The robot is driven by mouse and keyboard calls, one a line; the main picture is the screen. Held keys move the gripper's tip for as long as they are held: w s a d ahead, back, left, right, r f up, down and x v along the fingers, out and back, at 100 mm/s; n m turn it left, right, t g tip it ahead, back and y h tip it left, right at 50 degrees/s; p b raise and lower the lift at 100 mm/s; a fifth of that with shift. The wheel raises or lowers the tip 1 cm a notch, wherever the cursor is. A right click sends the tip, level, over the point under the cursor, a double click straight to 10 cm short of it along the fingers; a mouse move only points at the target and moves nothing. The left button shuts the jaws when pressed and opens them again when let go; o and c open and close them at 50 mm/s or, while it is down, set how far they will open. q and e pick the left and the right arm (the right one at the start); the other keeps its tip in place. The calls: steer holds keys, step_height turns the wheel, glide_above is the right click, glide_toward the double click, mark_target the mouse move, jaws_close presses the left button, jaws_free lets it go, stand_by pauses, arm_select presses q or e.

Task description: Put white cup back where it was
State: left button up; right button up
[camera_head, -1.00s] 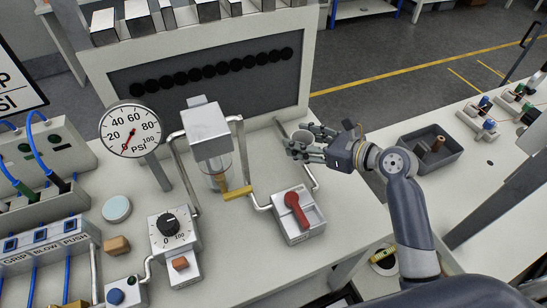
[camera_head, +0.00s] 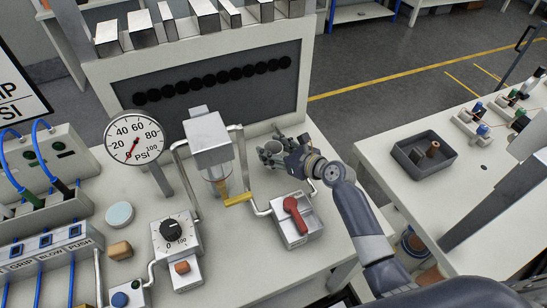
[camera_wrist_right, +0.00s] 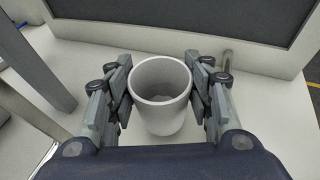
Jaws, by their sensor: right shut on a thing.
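The white cup (camera_wrist_right: 160,112) stands upright between the fingers of my right gripper (camera_wrist_right: 162,95) in the right wrist view, and its inside looks empty. In the head view my right gripper (camera_head: 268,154) is shut on the cup (camera_head: 274,147), near the back of the workbench, right of the clear-sided device. The fingers hide part of the cup there. I cannot tell whether the cup's base touches the bench top. My left gripper is not in view.
A box with a red lever (camera_head: 293,222) sits in front of my right gripper. Bent metal pipes (camera_head: 242,165) and the grey-topped device (camera_head: 208,140) stand to its left. The dark panel (camera_head: 220,80) rises behind. A dark tray (camera_head: 425,157) lies on the right-hand table.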

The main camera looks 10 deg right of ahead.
step_height(320, 180, down, 3)
steer(key=shift+r, duration=0.15)
steer(key=shift+f, duration=0.3)
steer(key=shift+b, duration=0.35)
steer(key=o, duration=1.2)
steer(key=shift+f, duration=0.1)
steer(key=shift+s+r, duration=0.1)
steer(key=shift+r, duration=0.1)
steer(key=v, duration=1.2)
steer(key=shift+r, duration=0.1)
